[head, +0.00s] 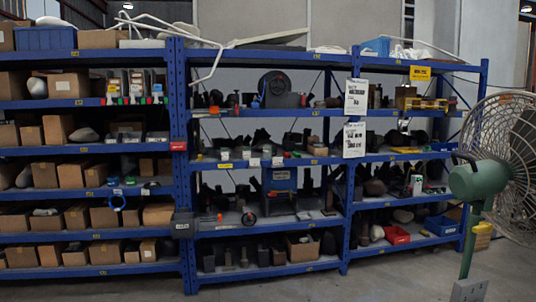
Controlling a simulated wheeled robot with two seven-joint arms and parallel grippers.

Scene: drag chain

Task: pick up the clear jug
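I cannot make out a clear jug in the head view. Many small items on the shelves are too dark or too small to tell apart. Neither of my grippers shows in this view.
A long blue shelving unit (340,203) with several levels holds cardboard boxes (57,129), dark parts, a red bin (397,235) and a blue bin (441,225). A green pedestal fan (478,180) stands in front at the right. The grey floor (400,280) before the shelves is clear.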

